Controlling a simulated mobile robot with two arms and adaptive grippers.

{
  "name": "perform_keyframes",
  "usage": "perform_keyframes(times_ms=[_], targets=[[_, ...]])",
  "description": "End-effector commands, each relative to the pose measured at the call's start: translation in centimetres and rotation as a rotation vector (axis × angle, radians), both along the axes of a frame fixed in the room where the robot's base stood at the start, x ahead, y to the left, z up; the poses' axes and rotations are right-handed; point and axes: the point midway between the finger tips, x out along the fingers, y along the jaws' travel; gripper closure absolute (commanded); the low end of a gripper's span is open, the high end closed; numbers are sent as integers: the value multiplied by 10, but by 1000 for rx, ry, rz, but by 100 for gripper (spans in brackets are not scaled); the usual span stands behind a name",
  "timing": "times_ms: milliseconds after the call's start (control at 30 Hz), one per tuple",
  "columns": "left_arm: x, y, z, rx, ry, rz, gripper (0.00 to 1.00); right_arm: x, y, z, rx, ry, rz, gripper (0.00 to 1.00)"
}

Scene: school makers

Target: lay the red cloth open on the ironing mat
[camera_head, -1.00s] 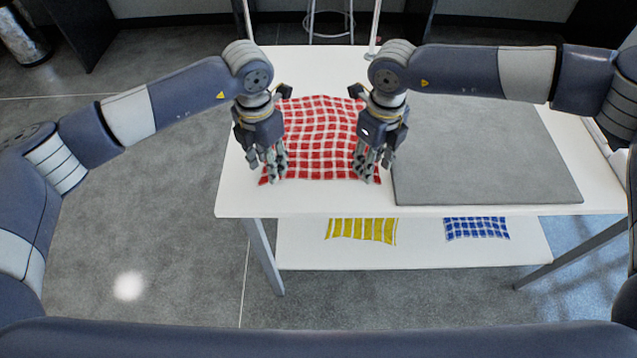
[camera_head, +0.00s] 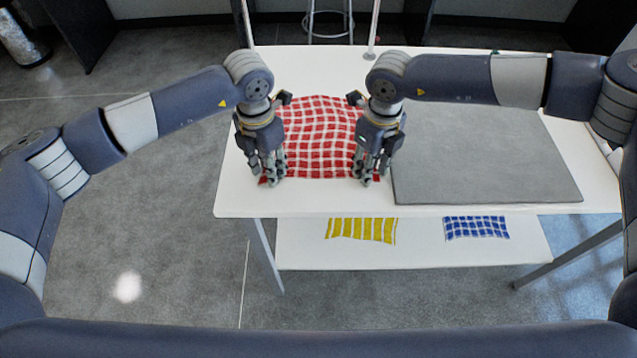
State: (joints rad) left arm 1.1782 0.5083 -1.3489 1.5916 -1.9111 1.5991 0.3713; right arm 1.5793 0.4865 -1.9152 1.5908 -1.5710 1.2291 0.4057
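The red checked cloth (camera_head: 318,135) lies spread, slightly wavy, on the white table left of the mat. The grey ironing mat (camera_head: 480,150) lies flat and bare on the right part of the table. My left gripper (camera_head: 268,174) points down at the cloth's near left corner. My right gripper (camera_head: 368,174) points down at its near right corner, close to the mat's left edge. The fingers hide most of both corners, and I cannot tell whether they pinch the fabric.
The white table (camera_head: 300,203) has a clear strip along its front edge. On a lower shelf (camera_head: 420,256) lie a yellow striped cloth (camera_head: 362,230) and a blue checked cloth (camera_head: 477,228). A stool (camera_head: 330,22) stands behind the table, near a thin upright pole (camera_head: 374,30).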

Motion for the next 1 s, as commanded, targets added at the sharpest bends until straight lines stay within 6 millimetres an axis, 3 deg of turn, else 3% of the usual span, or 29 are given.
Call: perform_keyframes(times_ms=[33,233,1000], targets=[[0,0,-1,1,1,0,79,0,0,-1,-1,2,0,79],[0,0,-3,1,2,0,100,-1,-1,-3,-1,2,0,100],[0,1,-2,3,3,2,100,-1,-2,-3,-5,4,-1,100]])
